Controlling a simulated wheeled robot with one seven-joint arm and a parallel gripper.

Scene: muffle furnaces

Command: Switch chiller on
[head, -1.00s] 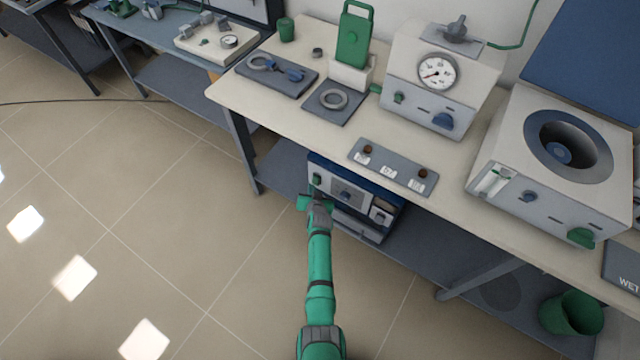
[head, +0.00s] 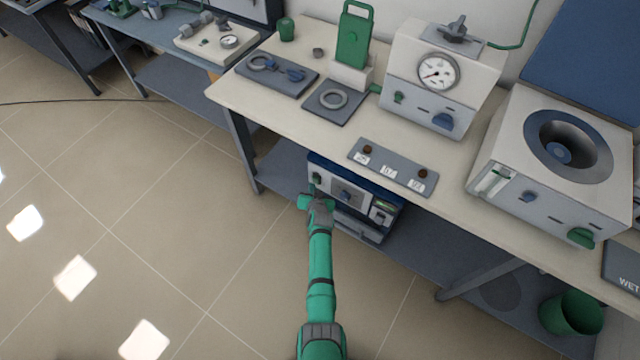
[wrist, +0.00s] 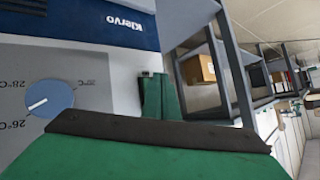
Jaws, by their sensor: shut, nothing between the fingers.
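The chiller (head: 346,196) is a blue-topped box with a pale front on the shelf under the bench. A green switch (head: 317,179) shows at the left of its front, with a blue dial (head: 345,195) to the right of it. A small green-lit display (head: 384,206) shows at the right of the front. My gripper (head: 314,193) is shut and empty, close in front of the switch side. In the wrist view the blue dial (wrist: 50,99) has temperature marks. My gripper (wrist: 156,92) hides the switch there, and contact cannot be told.
The bench top (head: 300,125) overhangs the chiller. It carries a grey panel (head: 393,167), a furnace with a gauge (head: 440,80) and another unit with a round opening (head: 555,160). A green bin (head: 571,313) stands at lower right.

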